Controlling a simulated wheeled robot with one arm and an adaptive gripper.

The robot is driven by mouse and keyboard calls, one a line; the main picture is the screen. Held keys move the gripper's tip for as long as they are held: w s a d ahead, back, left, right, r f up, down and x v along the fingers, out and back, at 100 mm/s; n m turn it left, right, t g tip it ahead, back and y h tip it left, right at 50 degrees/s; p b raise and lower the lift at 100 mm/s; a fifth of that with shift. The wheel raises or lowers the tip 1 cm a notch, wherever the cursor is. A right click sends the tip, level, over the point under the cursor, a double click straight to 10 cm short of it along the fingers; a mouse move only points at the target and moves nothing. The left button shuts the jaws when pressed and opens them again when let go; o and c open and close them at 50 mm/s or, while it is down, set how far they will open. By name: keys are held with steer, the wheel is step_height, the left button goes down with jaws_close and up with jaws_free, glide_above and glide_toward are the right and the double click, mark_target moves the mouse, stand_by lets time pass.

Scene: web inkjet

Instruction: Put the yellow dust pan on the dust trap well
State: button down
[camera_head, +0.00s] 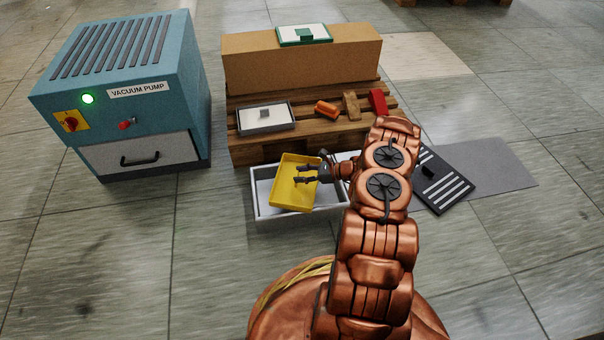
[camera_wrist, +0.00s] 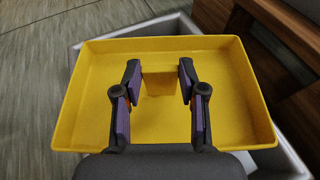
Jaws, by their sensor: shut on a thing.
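The yellow dust pan (camera_head: 288,196) is a shallow open tray with a small raised block in its middle. It also fills much of the wrist view (camera_wrist: 95,100). My gripper (camera_head: 300,174) is shut on that block, with one finger on each side in the wrist view (camera_wrist: 159,75). The dust trap well (camera_head: 258,203) is a pale grey open box on the floor. The pan is over the well, turned a little against its walls. The well's rim shows past the pan in the wrist view (camera_wrist: 291,152). I cannot tell whether the pan touches the well.
A wooden pallet (camera_head: 250,152) behind the well bears a grey tray (camera_head: 279,122), several small blocks and a cardboard box (camera_head: 300,68). A blue vacuum pump (camera_head: 125,100) stands left. The front-left floor is clear.

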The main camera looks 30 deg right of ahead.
steer(key=shift+f, duration=0.1)
steer(key=c, duration=0.7)
jaws_free()
steer(key=shift+o, duration=0.2)
